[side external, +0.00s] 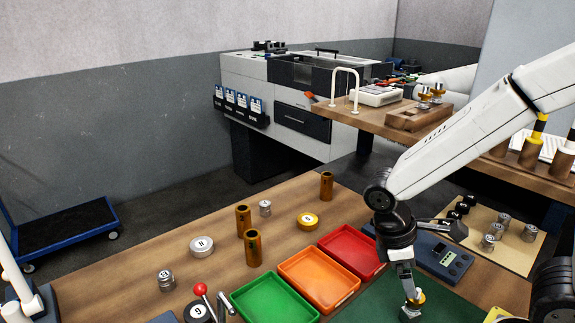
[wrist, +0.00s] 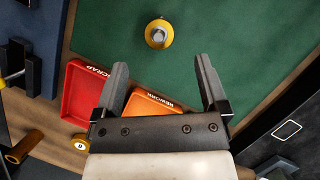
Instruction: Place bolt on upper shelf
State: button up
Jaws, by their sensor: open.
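A small yellow-collared part with a silver top (side external: 412,303), possibly the bolt, stands on the dark green mat (side external: 375,303) at the front right. In the wrist view the same part (wrist: 159,33) shows on the mat, ahead of and roughly centred between my fingertips. My gripper (side external: 407,284) points down close above it; the side view does not show clearly whether they touch. In the wrist view my gripper (wrist: 162,62) is open with nothing between its fingers. The raised wooden shelf (side external: 365,120) is at the back right, behind my arm.
On the shelf are a wooden block (side external: 405,123) with two similar parts, a white box (side external: 375,96) and a white rail. Green, orange and red trays (side external: 320,283) lie left of the mat. Brass tubes (side external: 243,220) stand further left. A blue device (side external: 440,258) is right of my gripper.

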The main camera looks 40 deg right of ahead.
aim_at(416, 300)
jog(key=shift+f, duration=0.1)
jog(key=shift+x, duration=1.25)
jog(key=shift+x, duration=2.6)
grip_shut()
